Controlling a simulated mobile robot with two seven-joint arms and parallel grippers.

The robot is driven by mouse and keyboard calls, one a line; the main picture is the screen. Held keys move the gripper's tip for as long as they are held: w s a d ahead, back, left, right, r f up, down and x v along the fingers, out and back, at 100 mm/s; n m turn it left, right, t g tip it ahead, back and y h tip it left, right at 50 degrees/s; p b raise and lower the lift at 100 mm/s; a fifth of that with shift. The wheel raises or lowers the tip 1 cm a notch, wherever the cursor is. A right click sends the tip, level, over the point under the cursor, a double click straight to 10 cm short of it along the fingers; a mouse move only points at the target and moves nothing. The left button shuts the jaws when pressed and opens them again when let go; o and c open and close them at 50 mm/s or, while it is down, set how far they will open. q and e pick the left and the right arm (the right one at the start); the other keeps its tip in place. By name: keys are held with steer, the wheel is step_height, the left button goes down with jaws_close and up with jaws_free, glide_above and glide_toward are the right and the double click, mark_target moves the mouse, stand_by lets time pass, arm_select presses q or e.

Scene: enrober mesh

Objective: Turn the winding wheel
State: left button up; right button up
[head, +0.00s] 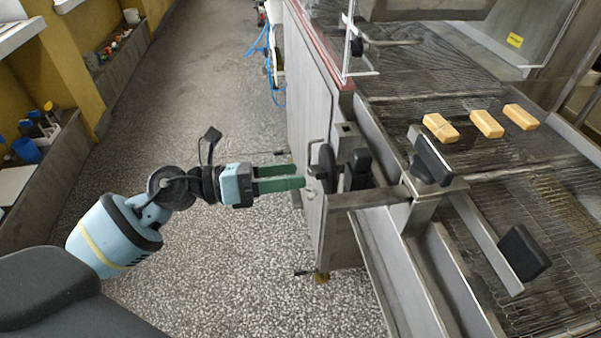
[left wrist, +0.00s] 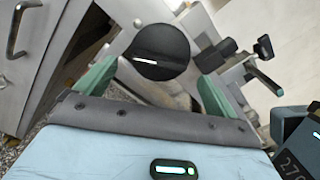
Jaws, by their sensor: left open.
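The winding wheel (head: 326,168) is a dark round disc, seen nearly edge-on at the side of the mesh machine. In the left wrist view the wheel (left wrist: 158,50) shows as a black disc facing the camera. My left gripper (head: 298,177) has green fingers and points right at the wheel, with its tips close to the rim. In the left wrist view the open fingers (left wrist: 157,78) stand on either side of the disc's lower part. Whether they touch it I cannot tell.
Three tan blocks (head: 487,124) lie on the wire mesh (head: 480,105). Black knobs (head: 433,160) and a metal bracket (head: 368,198) stand right of the wheel. A metal door handle (head: 312,150) is close to the gripper. The speckled floor (head: 240,270) is clear.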

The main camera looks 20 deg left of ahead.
arm_select(q)
steer(key=v, duration=0.4)
steer(key=shift+s+a+b, duration=0.15)
steer(key=shift+a+b, duration=0.05)
steer(key=shift+b, duration=0.1)
arm_select(e)
steer(key=shift+w+d+f, duration=0.1)
steer(key=shift+w+f, duration=0.2)
steer(key=shift+w, duration=0.25)
steer(key=shift+s, duration=0.2)
